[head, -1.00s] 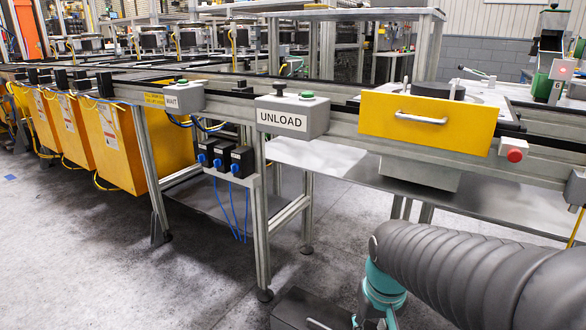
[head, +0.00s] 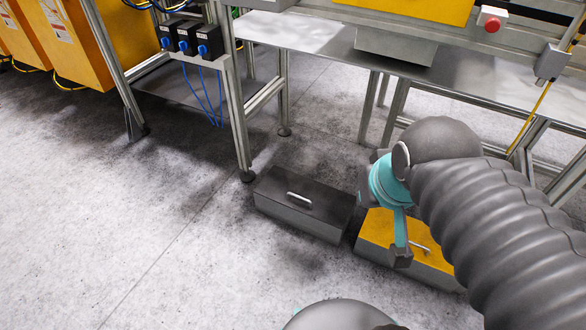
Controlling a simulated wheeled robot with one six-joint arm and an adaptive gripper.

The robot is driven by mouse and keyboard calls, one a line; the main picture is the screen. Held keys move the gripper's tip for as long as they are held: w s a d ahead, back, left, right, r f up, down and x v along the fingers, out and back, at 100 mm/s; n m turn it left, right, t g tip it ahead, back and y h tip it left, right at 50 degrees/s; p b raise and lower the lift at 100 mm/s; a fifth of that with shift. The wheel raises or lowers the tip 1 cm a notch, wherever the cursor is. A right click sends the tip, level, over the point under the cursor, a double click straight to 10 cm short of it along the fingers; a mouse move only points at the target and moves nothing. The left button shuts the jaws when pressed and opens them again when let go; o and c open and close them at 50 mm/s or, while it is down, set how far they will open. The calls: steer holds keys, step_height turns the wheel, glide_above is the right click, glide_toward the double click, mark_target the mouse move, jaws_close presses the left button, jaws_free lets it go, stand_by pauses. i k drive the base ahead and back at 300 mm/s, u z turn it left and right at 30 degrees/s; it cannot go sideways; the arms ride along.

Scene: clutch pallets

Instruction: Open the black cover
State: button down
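The black cover (head: 325,203) is the dark top of a low box on the floor. It lies flat and shut, with a small light metal handle (head: 299,199) on it. My gripper (head: 400,256) hangs to the right of the black cover, in front of a yellow-topped box and apart from the black cover's handle. Its teal and grey parts show from the side. Whether its fingers are open or shut cannot be made out.
A yellow cover (head: 385,228) with its own handle (head: 420,246) tops a box right beside the black one, partly hidden by my arm. A metal bench (head: 290,30) stands behind. A frame leg (head: 238,120) rises just behind the black box. The floor at left is clear.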

mark_target(332, 206)
steer(key=u, duration=2.25)
steer(key=k, duration=0.8)
steer(key=z, duration=1.55)
